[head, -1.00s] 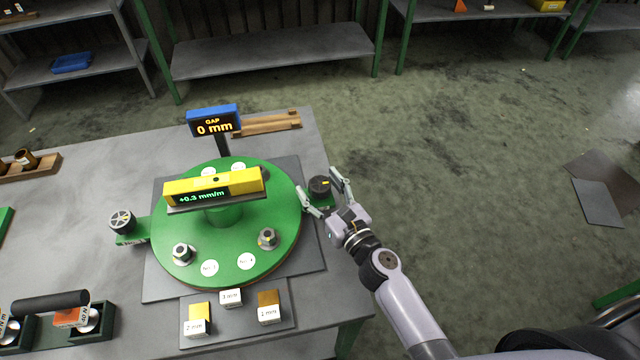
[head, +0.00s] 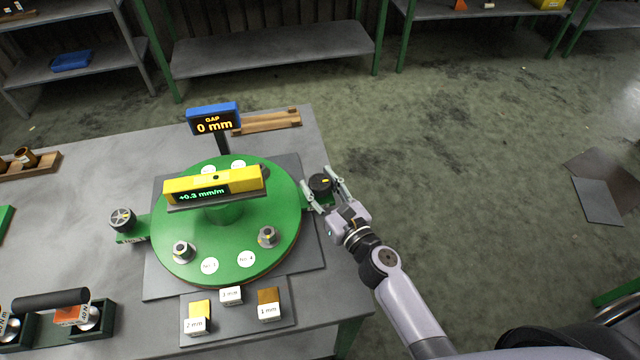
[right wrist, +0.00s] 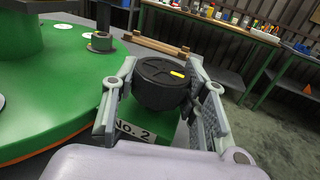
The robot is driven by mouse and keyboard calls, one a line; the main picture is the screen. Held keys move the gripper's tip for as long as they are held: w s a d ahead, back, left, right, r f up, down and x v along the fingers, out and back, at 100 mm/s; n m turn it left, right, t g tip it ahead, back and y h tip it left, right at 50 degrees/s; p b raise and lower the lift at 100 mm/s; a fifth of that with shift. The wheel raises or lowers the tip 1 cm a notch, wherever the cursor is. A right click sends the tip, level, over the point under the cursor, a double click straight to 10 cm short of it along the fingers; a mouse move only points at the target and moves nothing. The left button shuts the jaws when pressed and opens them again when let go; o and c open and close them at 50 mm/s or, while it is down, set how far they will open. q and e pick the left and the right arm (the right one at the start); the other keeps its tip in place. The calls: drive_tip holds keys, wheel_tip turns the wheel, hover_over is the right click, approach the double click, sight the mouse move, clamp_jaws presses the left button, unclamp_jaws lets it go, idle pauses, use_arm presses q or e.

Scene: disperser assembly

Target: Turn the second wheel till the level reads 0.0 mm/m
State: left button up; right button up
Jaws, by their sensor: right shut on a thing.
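The second wheel (head: 320,184) is a black knob with a yellow mark, on a green block at the right side of the round green plate (head: 281,215). In the right wrist view the wheel (right wrist: 160,82) sits above a label reading "No. 2". My right gripper (head: 322,192) is shut on the wheel, with a finger on each side of it. The yellow level (head: 240,181) lies across the middle of the plate, and its display reads +0.3 mm/m. My left gripper is not in view.
A blue gap display (head: 213,119) reads 0 mm behind the plate. Another wheel (head: 122,219) stands at the plate's left. Gauge blocks marked 2 mm (head: 197,322) and 1 mm (head: 269,306) sit in front. A wooden rack (head: 266,122) lies at the back edge.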

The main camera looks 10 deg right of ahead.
drive_tip(key=shift+n+y, duration=0.4)
drive_tip(key=n+g+y, duration=0.1)
drive_tip(key=y, duration=0.1)
drive_tip(key=shift+w+d+n+g+y, duration=0.1)
drive_tip(key=shift+d+n+g+y, duration=0.05)
drive_tip(key=shift+n+g+y, duration=0.25)
drive_tip(key=n+g+y+b, duration=0.1)
drive_tip(key=n+g+y, duration=0.1)
drive_tip(key=y, duration=0.1)
drive_tip(key=shift+f+n+b, duration=0.2)
drive_tip(key=shift+n+b, duration=0.1)
drive_tip(key=shift+n, duration=0.1)
drive_tip(key=n+g+y+b, duration=0.2)
drive_tip(key=n+g+b, duration=0.1)
drive_tip(key=g, duration=0.2)
drive_tip(key=n+g+y+b, duration=0.3)
drive_tip(key=g+b, duration=0.1)
drive_tip(key=g, duration=0.1)
drive_tip(key=shift+n, duration=0.4)
drive_tip(key=shift+r+n+g+y+b, duration=0.15)
drive_tip(key=shift+n+g+y+b, duration=0.25)
drive_tip(key=shift+n+g+b, duration=1.25)
drive_tip(key=shift+m+g+p, duration=0.25)
drive_tip(key=shift+g+p, duration=0.15)
drive_tip(key=shift+g, duration=0.15)
drive_tip(key=o, duration=1.2)
